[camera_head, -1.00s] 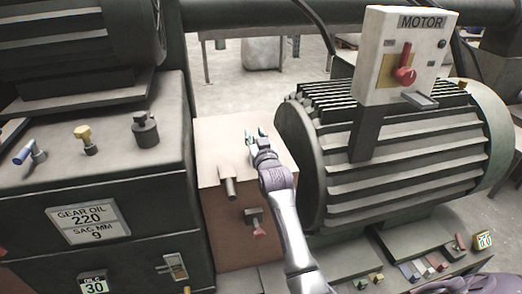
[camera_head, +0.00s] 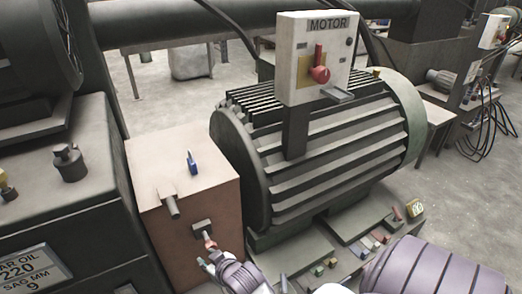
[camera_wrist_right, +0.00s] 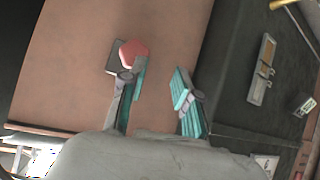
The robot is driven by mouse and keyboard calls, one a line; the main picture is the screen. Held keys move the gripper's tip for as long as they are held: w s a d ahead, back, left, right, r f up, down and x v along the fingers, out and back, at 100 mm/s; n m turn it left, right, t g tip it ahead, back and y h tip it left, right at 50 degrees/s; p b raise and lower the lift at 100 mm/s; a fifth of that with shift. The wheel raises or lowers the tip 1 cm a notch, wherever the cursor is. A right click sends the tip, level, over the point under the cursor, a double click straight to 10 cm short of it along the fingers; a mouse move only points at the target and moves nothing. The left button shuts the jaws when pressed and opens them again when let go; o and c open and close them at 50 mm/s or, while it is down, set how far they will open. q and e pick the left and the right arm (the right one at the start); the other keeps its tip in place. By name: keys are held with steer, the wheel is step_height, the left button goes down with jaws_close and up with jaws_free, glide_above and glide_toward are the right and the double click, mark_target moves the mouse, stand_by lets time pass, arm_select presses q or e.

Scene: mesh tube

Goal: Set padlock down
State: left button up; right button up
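A small blue padlock (camera_head: 192,166) stands on top of the brown box (camera_head: 205,185), apart from my gripper. My right gripper (camera_head: 207,262) is low in front of the box, just below a red-knobbed fitting (camera_head: 209,241) on its front face. In the right wrist view the teal-padded fingers of my right gripper (camera_wrist_right: 160,85) are spread, with nothing between them. The red knob (camera_wrist_right: 133,52) shows there beyond the left fingertip; I cannot tell whether they touch. My left gripper is not in view.
A large finned motor (camera_head: 320,150) with a motor switch box (camera_head: 312,60) stands right of the brown box. A dark gear-oil cabinet (camera_head: 95,215) stands close on the left. A pipe stub (camera_head: 171,206) sticks out at the box's front edge. Coloured tags lie on the motor's base (camera_head: 345,225).

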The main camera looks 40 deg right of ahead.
steer(key=s+a+f+n+g, duration=0.1)
steer(key=s+a+f+g, duration=0.2)
steer(key=s+f+g, duration=0.6)
steer(key=s+f, duration=1.4)
steer(key=s, duration=0.2)
steer(key=shift+s+f+n+y, duration=0.35)
steer(key=shift+s+n+y, duration=0.05)
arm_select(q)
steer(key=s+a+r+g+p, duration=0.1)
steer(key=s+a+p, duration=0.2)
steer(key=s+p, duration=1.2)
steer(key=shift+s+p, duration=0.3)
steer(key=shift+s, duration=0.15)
arm_select(e)
steer(key=s+d+r+g, duration=0.1)
steer(key=s+d, duration=0.2)
steer(key=s, duration=1.2)
steer(key=shift+s, duration=0.4)
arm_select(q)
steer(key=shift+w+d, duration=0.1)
